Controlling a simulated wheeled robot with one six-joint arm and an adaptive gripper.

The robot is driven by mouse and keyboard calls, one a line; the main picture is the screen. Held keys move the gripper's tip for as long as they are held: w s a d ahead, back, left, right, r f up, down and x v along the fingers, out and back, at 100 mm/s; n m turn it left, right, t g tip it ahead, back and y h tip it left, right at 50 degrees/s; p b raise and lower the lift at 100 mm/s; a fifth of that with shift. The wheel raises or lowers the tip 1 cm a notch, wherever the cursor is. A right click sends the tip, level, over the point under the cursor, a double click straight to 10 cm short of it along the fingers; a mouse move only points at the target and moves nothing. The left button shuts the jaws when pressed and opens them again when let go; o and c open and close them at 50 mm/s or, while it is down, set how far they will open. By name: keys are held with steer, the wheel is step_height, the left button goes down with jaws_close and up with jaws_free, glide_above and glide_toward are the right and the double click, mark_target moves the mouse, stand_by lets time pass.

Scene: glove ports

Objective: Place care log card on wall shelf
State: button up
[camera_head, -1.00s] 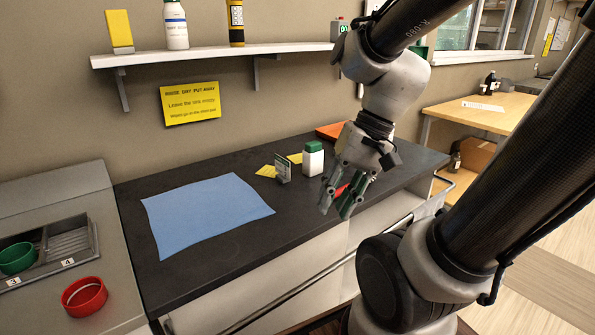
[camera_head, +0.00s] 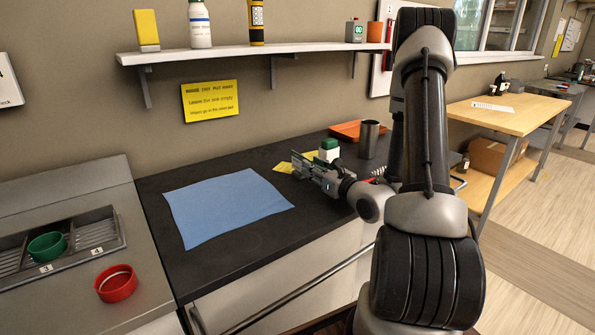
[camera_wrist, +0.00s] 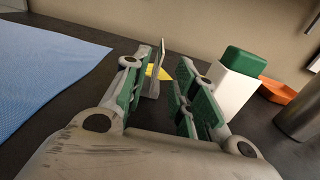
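The care log card (camera_wrist: 154,72) appears in the wrist view as a thin upright grey piece seen nearly edge-on, standing on the dark counter. My gripper (camera_wrist: 163,66) is open, with green-padded fingers. The card is between the fingertips, close to the left finger; whether it touches is unclear. In the head view my gripper (camera_head: 305,167) is low over the counter and mostly hides the card. The white wall shelf (camera_head: 275,49) runs along the wall above.
A blue cloth (camera_head: 225,207) lies left. The shelf holds several items, with a gap right of the yellow-black cylinder (camera_head: 257,22).

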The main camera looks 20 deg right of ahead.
mark_target(299, 172)
steer(key=w, duration=0.2)
steer(key=w+a, duration=0.1)
steer(key=w, duration=0.4)
steer(key=shift+w+a, duration=0.2)
steer(key=shift+a, duration=0.1)
jaws_close()
